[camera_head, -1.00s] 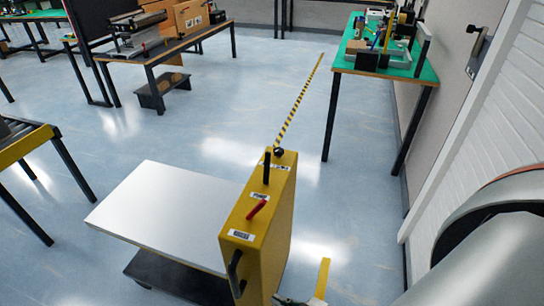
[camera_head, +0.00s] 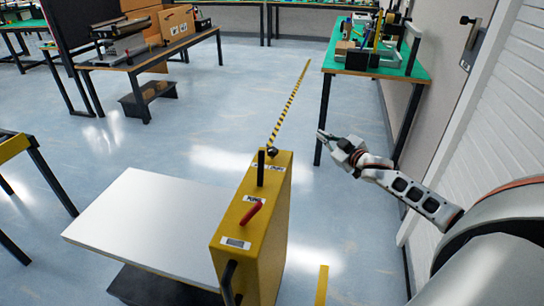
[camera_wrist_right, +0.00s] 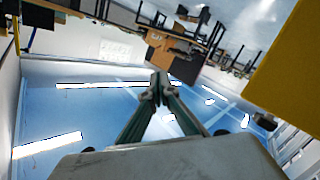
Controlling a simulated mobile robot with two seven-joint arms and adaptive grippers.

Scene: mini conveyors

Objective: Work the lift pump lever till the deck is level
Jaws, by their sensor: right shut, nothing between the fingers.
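The lift has a yellow housing (camera_head: 262,240) and a pale flat deck (camera_head: 145,225) to its left. A black lever (camera_head: 261,168) stands upright on the housing's top. A red handle (camera_head: 252,212) lies slanted nearer me, beside a small label that seems to read PUMP. I cannot tell whether the deck is exactly level. My right gripper (camera_head: 326,136) is shut and empty, in the air to the right of and beyond the housing, touching nothing. Its closed fingertips show in the right wrist view (camera_wrist_right: 160,88). My left gripper is out of view.
A green-topped table (camera_head: 375,66) with equipment stands behind my right gripper. A wall with a door is at the right. A workbench (camera_head: 150,52) with boxes is at the far left. A black-and-yellow striped strip (camera_head: 290,105) runs beyond the housing. The floor between is clear.

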